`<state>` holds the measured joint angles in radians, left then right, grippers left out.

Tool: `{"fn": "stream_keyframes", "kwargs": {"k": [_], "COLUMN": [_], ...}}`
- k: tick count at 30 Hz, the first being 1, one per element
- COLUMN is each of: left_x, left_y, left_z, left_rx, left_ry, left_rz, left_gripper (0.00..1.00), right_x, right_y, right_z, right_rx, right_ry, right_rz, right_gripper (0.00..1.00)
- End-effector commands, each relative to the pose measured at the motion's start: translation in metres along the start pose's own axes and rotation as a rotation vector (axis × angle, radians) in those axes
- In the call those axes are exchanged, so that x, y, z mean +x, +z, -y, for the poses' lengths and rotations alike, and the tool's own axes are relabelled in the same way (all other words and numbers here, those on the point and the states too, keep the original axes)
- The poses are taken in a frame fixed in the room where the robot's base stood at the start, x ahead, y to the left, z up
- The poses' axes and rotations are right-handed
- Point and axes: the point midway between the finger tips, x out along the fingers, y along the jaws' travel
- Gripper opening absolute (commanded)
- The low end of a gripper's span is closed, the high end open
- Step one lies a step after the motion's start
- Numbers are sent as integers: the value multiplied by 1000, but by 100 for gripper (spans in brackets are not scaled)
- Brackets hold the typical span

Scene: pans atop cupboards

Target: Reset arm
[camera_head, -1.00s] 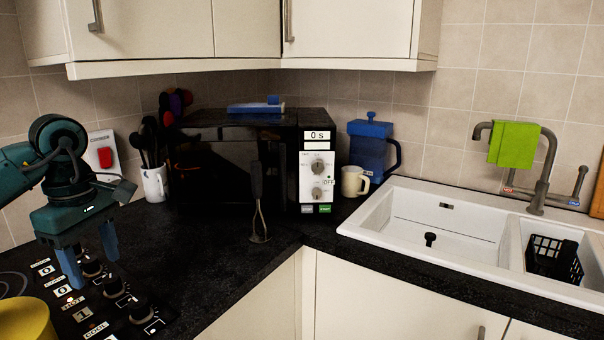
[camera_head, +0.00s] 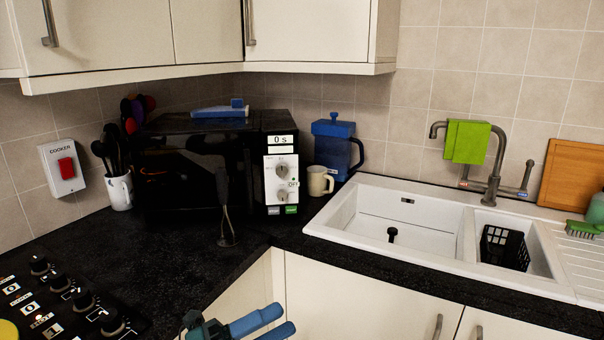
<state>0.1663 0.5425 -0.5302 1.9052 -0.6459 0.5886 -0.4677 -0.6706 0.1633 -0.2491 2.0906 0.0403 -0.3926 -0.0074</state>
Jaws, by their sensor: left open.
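My left gripper (camera_head: 268,323) shows at the bottom edge, right of the hob controls and in front of the pale cupboard doors. Its two blue fingers point right and are apart, with nothing seen between them. The rest of the left arm is cut off by the picture's lower edge. My right gripper is not in the picture.
The black worktop (camera_head: 150,245) carries a microwave (camera_head: 281,180), a utensil mug (camera_head: 120,191), a masher (camera_head: 227,215), a blue jug (camera_head: 333,148) and a cream mug (camera_head: 320,181). Hob knobs (camera_head: 84,301) are at lower left. A white sink (camera_head: 340,215) is right. Cupboards hang above.

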Motion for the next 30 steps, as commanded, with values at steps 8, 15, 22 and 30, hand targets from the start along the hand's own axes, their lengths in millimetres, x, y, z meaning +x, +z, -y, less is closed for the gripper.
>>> {"fn": "stream_keyframes", "kwargs": {"k": [8, 15, 22, 30], "left_x": [-96, -187, -208, -208], "left_y": [-8, -92, -122, -122], "left_z": [-92, -153, -164, -164], "left_rx": [-982, -1552, -1690, -1690], "left_ry": [37, 92, 108, 108], "left_rz": [833, 1345, 1477, 1477], "left_gripper": [55, 55, 55, 55], "right_x": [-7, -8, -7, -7], "right_y": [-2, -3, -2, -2], "right_z": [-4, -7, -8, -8], "right_rx": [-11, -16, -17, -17], "right_ry": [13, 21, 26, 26], "right_rz": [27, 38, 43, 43], "right_gripper": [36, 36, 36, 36]}}
